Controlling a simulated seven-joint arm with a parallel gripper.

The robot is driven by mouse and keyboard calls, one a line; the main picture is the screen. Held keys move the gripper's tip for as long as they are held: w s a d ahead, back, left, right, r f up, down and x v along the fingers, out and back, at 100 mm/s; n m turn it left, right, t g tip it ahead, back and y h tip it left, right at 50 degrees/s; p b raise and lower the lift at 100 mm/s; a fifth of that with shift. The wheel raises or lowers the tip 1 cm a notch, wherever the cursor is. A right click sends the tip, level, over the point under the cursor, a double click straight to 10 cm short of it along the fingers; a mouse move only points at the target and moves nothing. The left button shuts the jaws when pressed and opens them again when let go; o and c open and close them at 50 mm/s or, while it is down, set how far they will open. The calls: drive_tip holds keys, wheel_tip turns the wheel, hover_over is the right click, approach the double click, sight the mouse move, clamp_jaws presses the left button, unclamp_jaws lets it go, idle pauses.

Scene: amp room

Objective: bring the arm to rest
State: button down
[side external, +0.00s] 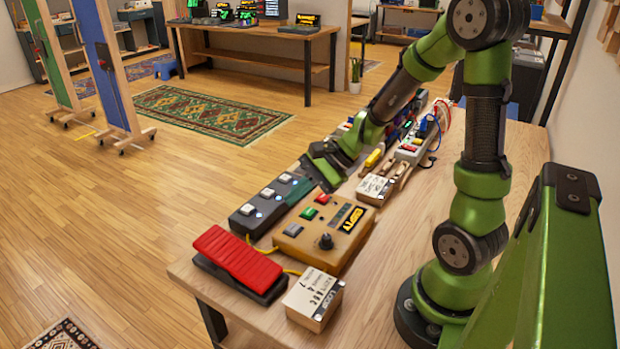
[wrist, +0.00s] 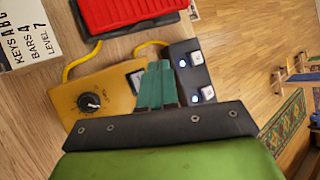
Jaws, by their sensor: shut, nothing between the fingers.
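My green arm reaches over the wooden table, and my gripper (side external: 325,178) is low above the gear. In the wrist view its teal fingers (wrist: 157,84) are together with nothing between them. Below and beside it are a yellow box with a black knob (side external: 328,225) and a long dark pedal unit with white buttons (side external: 266,204). The fingertips overlap the edges of both in the wrist view. I cannot tell whether they touch either one.
A red pedal (side external: 238,258) and a lettered block (side external: 314,298) sit at the near table end. Another lettered block (side external: 376,189) and a white power strip (side external: 411,146) lie farther back. Yellow cables (wrist: 95,50) run beside the pedal. The table's right side (side external: 385,245) has bare wood.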

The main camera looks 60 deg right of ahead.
drive_tip(key=s+a+r+n+h, duration=0.4)
drive_tip(key=s+a+r+n, duration=0.3)
drive_tip(key=s+r+n, duration=0.3)
wheel_tip(320, 180, up, 3)
drive_tip(key=n, duration=0.4)
drive_tip(key=shift+s+n, duration=0.25)
drive_tip(key=shift+n, duration=0.05)
